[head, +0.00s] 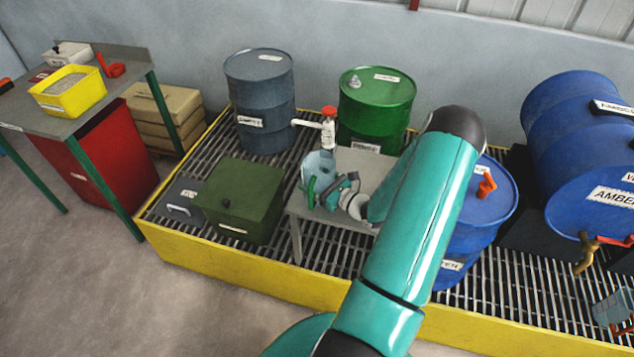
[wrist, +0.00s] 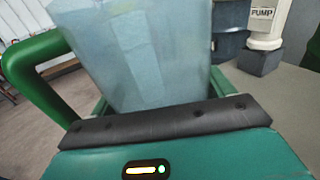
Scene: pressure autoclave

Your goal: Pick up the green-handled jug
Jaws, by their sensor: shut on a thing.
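The green-handled jug (head: 318,165) is a translucent pale-blue vessel at the left end of the small grey table (head: 362,162) in the head view. Its green handle (head: 311,193) faces the front left. My gripper (head: 333,187) is shut on the jug from its right side. In the wrist view, the jug (wrist: 135,50) rises upright, slightly tilted in the picture, behind the black finger pad (wrist: 165,122), with its handle (wrist: 40,75) on the left. The jug's base is hidden, so I cannot tell whether it touches the table.
A white pump (head: 328,130) with a red top stands just behind the jug. A green drum (head: 377,105), a grey drum (head: 262,100) and a blue drum (head: 480,205) surround the table. A green box (head: 240,197) sits to the left on the yellow-edged grating (head: 200,257).

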